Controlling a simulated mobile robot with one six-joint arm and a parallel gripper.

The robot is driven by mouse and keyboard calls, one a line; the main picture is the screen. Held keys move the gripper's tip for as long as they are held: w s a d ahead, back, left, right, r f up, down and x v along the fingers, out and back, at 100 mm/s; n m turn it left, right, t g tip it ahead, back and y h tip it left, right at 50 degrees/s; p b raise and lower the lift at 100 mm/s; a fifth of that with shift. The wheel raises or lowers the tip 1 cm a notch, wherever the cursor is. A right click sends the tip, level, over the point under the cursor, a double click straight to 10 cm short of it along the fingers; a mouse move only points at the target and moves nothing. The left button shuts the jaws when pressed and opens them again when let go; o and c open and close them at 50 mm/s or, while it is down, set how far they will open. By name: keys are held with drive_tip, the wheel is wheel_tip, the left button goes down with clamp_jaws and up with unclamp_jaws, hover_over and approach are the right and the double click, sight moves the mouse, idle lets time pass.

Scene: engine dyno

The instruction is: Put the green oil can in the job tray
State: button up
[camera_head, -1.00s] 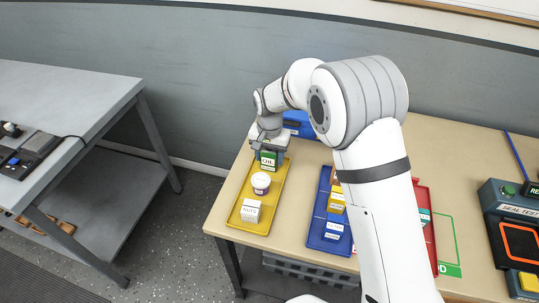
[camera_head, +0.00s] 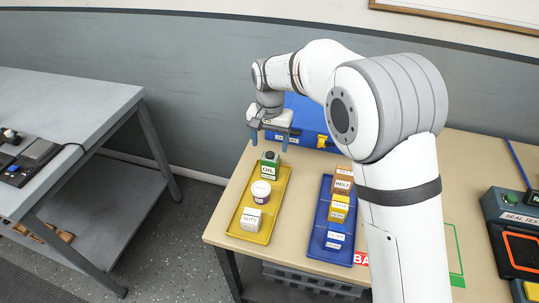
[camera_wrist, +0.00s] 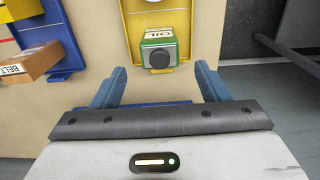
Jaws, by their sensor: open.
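The green oil can (camera_head: 269,166) with a white OIL label and dark cap stands upright at the far end of a yellow tray (camera_head: 281,190). In the wrist view the can (camera_wrist: 158,48) shows ahead of the fingers, with part of the yellow tray (camera_wrist: 129,20) beyond it. My gripper (camera_head: 268,140) is open and empty, above and behind the can, apart from it. Its two blue fingers (camera_wrist: 160,84) are spread wide in the wrist view. I cannot tell from any marking which tray is the job tray.
The yellow tray also holds a white cup (camera_head: 261,191) and a NUTS box (camera_head: 250,219). A blue tray (camera_head: 319,212) to the right holds several items, including a BELT box (camera_head: 343,182). A blue bin (camera_head: 312,124) stands behind. Bare table lies between the trays.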

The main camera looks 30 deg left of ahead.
wheel_tip(320, 180, up, 2)
drive_tip(key=shift+r, duration=0.25)
drive_tip(key=shift+d, duration=0.1)
drive_tip(key=d+r+m+t, duration=0.1)
drive_tip(key=d+r, duration=0.3)
drive_tip(key=d, duration=0.8)
drive_tip(key=d+r, duration=0.4)
drive_tip(key=d, duration=0.8)
drive_tip(key=s+d+f+m+t, duration=0.1)
drive_tip(key=s+d, duration=1.6)
drive_tip(key=d, duration=0.2)
drive_tip(key=shift+d+f+t, duration=0.15)
drive_tip(key=shift+f+t, duration=0.15)
drive_tip(key=shift+f, duration=0.1)
